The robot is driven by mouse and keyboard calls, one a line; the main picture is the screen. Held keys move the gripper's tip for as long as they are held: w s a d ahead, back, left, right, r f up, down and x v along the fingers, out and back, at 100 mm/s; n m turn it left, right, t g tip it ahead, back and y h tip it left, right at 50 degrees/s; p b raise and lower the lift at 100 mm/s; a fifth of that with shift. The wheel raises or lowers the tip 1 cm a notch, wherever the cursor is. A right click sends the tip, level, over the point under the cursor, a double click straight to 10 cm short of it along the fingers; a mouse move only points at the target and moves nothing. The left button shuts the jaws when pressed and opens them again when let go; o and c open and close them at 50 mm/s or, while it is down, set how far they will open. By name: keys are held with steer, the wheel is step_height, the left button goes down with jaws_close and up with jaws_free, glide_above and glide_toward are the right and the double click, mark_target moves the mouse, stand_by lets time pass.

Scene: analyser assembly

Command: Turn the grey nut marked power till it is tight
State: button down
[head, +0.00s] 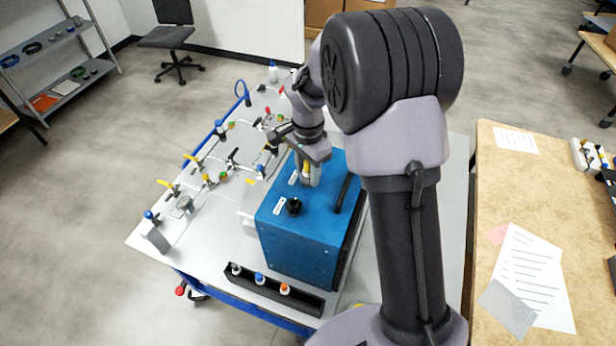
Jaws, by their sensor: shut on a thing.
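The blue analyser box (298,250) stands on the grey bench. My gripper (311,180) points down at the box's top, its fingers closed beside a small white label (292,179) too small to read. It is shut on what looks like the grey nut, mostly hidden between the fingers; how tight it sits cannot be told. A bit of yellow shows at the fingers. A black round knob (294,206) stands on the near left of the top beside another white label (279,211), and is free of the gripper.
A black cable or handle (343,193) is on the box's right. A black rack (272,293) with white, blue and orange capped bottles lies in front. Pipes with coloured valves (205,180) fill the bench's left. A wooden table (490,215) with papers is at right.

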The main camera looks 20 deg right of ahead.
steer(key=m+b, duration=0.1)
steer(key=m, duration=0.1)
steer(key=m+b, duration=0.2)
steer(key=m, duration=0.1)
steer(key=shift+f+m, duration=0.2)
steer(key=shift+m, duration=0.1)
steer(key=m+b, duration=0.2)
steer(key=m, duration=0.2)
steer(key=shift+b, duration=0.4)
steer(key=m+b, duration=0.4)
steer(key=m, duration=0.3)
steer(key=shift+r+m+b, duration=0.2)
steer(key=shift+m+b, duration=0.2)
steer(key=shift+m, duration=0.7)
steer(key=c, duration=1.1)
jaws_free()
